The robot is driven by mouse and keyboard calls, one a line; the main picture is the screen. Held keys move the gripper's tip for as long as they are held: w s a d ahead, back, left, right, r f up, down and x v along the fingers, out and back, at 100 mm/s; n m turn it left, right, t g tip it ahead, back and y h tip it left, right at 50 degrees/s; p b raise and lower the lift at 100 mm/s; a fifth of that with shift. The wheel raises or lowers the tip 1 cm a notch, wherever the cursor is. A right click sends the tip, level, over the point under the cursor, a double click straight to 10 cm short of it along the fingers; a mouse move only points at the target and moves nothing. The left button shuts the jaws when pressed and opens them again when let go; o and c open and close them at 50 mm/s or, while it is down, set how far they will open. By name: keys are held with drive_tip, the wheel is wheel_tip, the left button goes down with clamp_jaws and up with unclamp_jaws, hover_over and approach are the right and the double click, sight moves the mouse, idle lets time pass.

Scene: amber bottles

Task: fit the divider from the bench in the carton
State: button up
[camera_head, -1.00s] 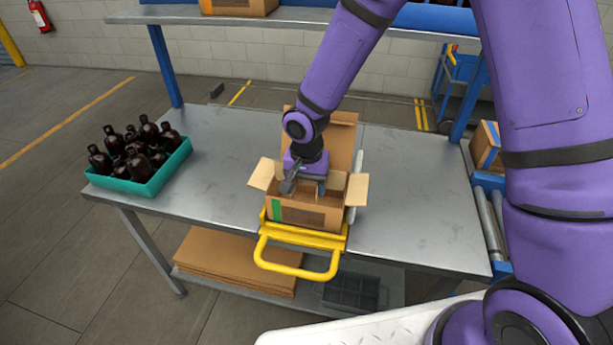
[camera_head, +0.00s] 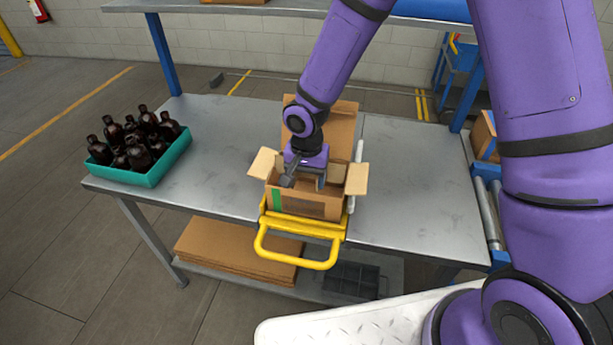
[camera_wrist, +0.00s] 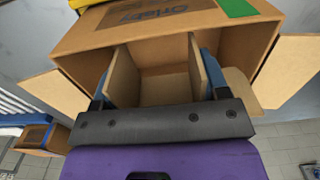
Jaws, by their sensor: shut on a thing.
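The open brown carton (camera_head: 292,203) stands on the bench (camera_head: 225,130) in a yellow frame with a handle, its flaps spread outward. My gripper (camera_head: 306,182) is over and partly in the carton mouth. In the wrist view my gripper (camera_wrist: 155,92) has blue-padded fingers at the outer sides of two upright cardboard panels of the divider (camera_wrist: 124,78). It is shut on the divider, whose panels sit within the carton opening (camera_wrist: 238,45). The divider's lower edges and how deep it reaches are hidden.
A teal tray (camera_head: 150,178) of several amber bottles (camera_head: 138,156) stands at the bench's left. Flat cardboard (camera_head: 235,250) and a dark grey crate (camera_head: 352,283) lie on the lower shelf. A roller conveyor (camera_head: 487,218) is at right.

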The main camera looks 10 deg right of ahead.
drive_tip(key=shift+f, duration=3.9)
drive_tip(key=o, duration=1)
drive_tip(key=shift+r, duration=0.1)
wheel_tip(320, 180, up, 11)
drive_tip(key=shift+f, duration=0.2)
